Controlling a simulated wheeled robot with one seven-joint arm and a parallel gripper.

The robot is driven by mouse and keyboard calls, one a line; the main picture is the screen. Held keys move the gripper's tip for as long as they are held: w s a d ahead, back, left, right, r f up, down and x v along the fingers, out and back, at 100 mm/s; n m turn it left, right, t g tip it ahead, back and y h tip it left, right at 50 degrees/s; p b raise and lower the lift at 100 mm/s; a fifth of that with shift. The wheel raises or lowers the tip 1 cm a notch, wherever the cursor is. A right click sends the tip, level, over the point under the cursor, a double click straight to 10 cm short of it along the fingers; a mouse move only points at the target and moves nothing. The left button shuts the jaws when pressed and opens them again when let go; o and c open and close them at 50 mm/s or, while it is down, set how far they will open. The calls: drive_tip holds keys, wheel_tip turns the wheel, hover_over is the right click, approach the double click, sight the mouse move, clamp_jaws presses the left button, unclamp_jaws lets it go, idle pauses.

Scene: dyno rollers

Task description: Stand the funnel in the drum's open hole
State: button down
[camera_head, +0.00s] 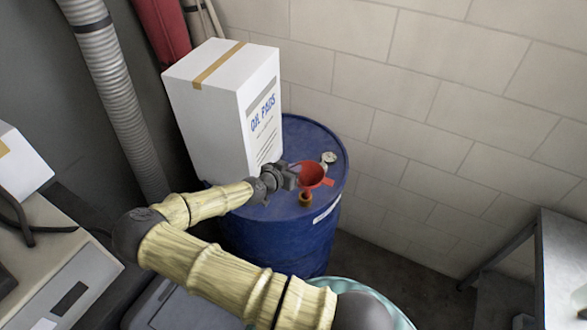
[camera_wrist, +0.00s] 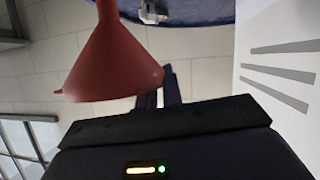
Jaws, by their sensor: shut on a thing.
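The red funnel (camera_head: 312,176) is above the top of the blue drum (camera_head: 280,240), near its right front edge. My gripper (camera_head: 296,177) is shut on the funnel at its left side in the head view. In the wrist view, the funnel (camera_wrist: 112,65) has its wide mouth toward the gripper body and its spout toward the drum top (camera_wrist: 205,12). The spout's tip is cut off by the frame edge.
A tall white carton (camera_head: 225,110) stands on the drum's back left, close to my gripper. A pale metal cap or gauge (camera_head: 328,158) sits behind the funnel. A brick wall (camera_head: 420,120) is behind, and a grey table (camera_head: 545,250) is at the right.

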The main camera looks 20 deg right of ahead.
drive_tip(key=shift+f+b, duration=0.75)
drive_tip(key=shift+f, duration=0.2)
drive_tip(key=c, duration=1.5)
unclamp_jaws()
drive_tip(key=b+v, duration=0.4)
drive_tip(key=v, duration=1.3)
drive_tip(key=shift+s+a+r+b, duration=0.1)
drive_tip(key=shift+a+b, duration=0.05)
drive_tip(key=shift+b, duration=0.2)
